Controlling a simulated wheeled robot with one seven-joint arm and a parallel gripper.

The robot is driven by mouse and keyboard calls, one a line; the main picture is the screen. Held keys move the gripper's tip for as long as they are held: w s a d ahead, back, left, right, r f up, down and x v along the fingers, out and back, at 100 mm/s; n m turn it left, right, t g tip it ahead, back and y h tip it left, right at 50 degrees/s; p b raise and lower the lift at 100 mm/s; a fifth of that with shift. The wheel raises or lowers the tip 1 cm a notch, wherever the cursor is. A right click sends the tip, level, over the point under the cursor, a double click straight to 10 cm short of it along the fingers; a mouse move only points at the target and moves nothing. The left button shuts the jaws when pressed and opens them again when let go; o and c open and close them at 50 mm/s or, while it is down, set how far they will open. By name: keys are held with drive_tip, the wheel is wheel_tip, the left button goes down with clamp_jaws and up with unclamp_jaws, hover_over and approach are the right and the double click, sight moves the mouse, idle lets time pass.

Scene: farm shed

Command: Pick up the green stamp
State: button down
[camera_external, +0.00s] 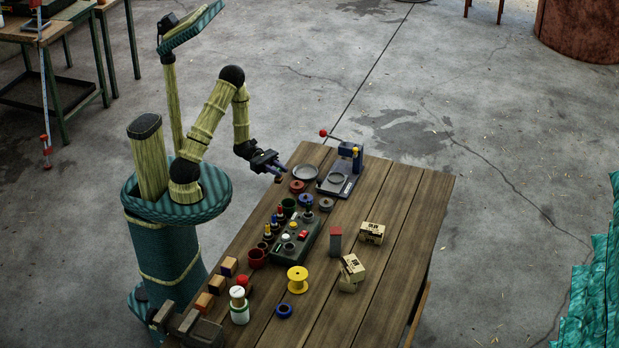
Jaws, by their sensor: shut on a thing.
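My gripper (282,170) is held out over the far left edge of the wooden table, near a grey dish. It is shut on a small dark reddish-brown thing (278,179), too small and shaded to tell whether it is the green stamp. Several small wooden blocks stand along the left table edge, one with a blue side (229,266), one brown (217,284) and one nearer the front (204,302). No clearly green stamp can be picked out among them in this view.
A grey dish (305,173), a blue press (338,184), red pots (297,187), a dark green tray (294,251) with small items, a yellow spool (297,280) and labelled boxes (371,233) crowd the table (395,225). Its right side is clear.

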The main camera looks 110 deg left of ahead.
drive_tip(key=shift+r, duration=0.45)
